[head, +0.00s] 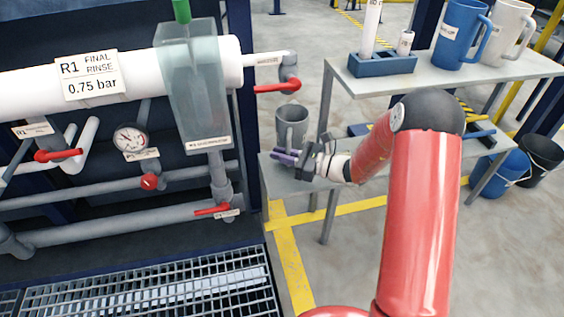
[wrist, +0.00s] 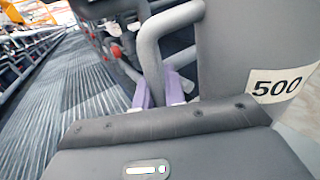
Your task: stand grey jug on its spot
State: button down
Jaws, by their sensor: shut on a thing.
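The grey jug (head: 292,124) is upright at the left end of the low grey bench in the head view. In the wrist view the jug (wrist: 240,45) fills the upper right, with a label reading 500. My gripper (head: 288,157) is shut on the jug's handle; its purple fingers (wrist: 160,90) sit either side of the handle (wrist: 150,50) in the wrist view. The jug's base is partly hidden by my gripper, so I cannot tell whether it touches the bench. No marked spot for it is clearly visible.
The low bench (head: 285,184) extends right behind my arm. A higher shelf (head: 440,78) holds a blue jug (head: 458,38), a white jug (head: 507,32) and a blue block (head: 382,64) with white cylinders.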

jog(key=shift+f, duration=1.65)
jog(key=c, duration=1.9)
grip_release()
jog(key=shift+f, duration=0.1)
jog(key=o, duration=0.4)
jog(key=shift+o, duration=0.2)
